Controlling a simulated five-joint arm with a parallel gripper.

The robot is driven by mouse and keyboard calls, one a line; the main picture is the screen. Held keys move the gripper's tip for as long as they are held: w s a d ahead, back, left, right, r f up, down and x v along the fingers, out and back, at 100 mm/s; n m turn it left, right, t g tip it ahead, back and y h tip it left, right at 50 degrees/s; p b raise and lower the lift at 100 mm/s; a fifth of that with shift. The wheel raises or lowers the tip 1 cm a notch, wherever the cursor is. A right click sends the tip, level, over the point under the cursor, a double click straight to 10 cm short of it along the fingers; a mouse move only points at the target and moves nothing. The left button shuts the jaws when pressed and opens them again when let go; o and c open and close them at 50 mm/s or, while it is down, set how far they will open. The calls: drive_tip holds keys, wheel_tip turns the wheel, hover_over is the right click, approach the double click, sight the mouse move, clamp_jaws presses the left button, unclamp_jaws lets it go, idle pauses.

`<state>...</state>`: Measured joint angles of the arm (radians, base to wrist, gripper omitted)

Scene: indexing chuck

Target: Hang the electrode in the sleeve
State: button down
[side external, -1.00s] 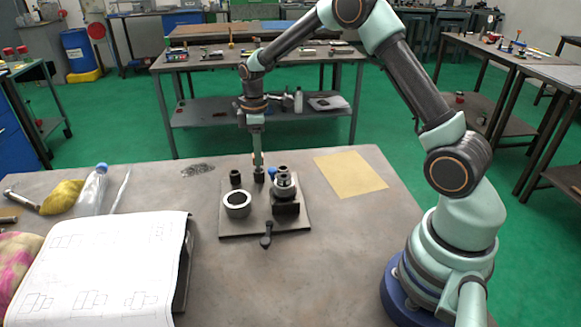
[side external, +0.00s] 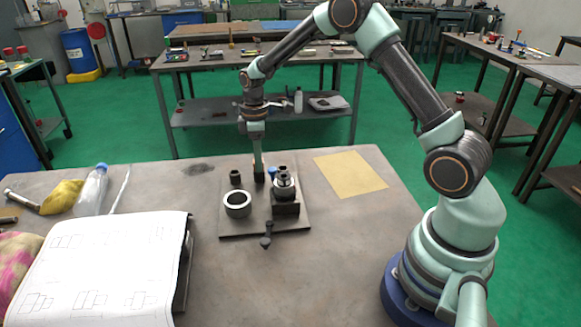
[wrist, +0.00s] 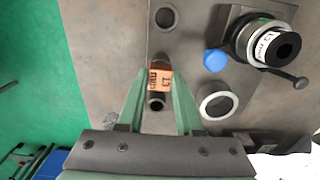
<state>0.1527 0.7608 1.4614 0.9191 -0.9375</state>
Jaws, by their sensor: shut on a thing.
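My gripper (wrist: 159,72) is shut on the electrode (wrist: 159,78), a small copper-coloured piece with a 13 mm mark.
A blue knob (wrist: 215,60) is close right of my fingers. A pale ring (side external: 237,204) and a black hollow cylinder (side external: 235,177) stand on the plate. A handle (side external: 266,241) projects in front.

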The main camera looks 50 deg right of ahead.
drive_tip(key=shift+f, duration=0.25)
drive_tip(key=c, duration=0.5)
unclamp_jaws()
wheel_tip(320, 180, up, 12)
